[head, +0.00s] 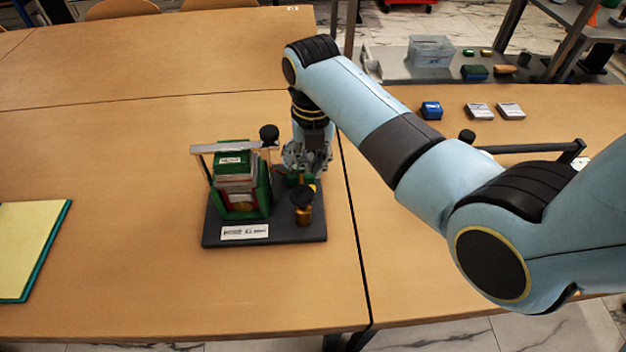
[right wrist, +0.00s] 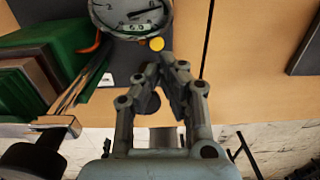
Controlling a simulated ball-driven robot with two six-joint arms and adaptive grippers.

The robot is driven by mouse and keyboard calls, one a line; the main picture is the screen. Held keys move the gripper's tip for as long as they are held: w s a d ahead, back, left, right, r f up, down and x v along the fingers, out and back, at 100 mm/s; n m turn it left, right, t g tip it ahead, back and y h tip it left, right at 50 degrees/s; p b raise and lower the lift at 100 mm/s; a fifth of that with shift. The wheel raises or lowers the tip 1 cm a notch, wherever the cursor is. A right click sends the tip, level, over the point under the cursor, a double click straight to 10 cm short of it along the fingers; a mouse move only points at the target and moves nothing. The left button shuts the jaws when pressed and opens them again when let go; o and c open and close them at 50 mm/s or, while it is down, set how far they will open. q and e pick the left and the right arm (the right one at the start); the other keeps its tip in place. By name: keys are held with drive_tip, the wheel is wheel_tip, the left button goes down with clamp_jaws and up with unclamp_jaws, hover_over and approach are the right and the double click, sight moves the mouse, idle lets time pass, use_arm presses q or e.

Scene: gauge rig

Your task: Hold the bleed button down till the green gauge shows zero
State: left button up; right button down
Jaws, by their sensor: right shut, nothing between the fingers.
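The gauge rig's dark base (head: 290,234) stands on the table in the head view, with a green block-like body (head: 240,203) on its left. In the right wrist view a round pale gauge (right wrist: 130,14) shows at the top, cut by the edge. Its needle slants up to the right, but the reading is too small to tell. A round yellow button (right wrist: 157,44) sits just below it. My right gripper (right wrist: 167,62) is shut and empty, its fingertips just below the button in the picture. I cannot tell whether they touch it. My left gripper is out of view.
A brass fitting with a black cap (head: 302,198) stands on the base, close to my right gripper. A metal bar (head: 225,148) crosses above the green body. A yellow-and-teal folder (head: 28,245) lies at left. Small blocks (head: 431,110) lie at right. The table's left middle is clear.

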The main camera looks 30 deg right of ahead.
sight(313, 188)
wheel_tip(313, 188, down, 6)
drive_tip(key=shift+w+f, duration=0.1)
drive_tip(key=shift+f, duration=0.1)
drive_tip(key=shift+b, duration=0.3)
drive_tip(key=shift+f+b, duration=0.3)
drive_tip(key=shift+f, duration=0.6)
drive_tip(key=shift+s+f, duration=0.1)
drive_tip(key=shift+s, duration=0.15)
drive_tip(key=shift+f, duration=0.2)
drive_tip(key=shift+w+r, duration=0.15)
drive_tip(key=shift+r, duration=0.05)
idle(0.7)
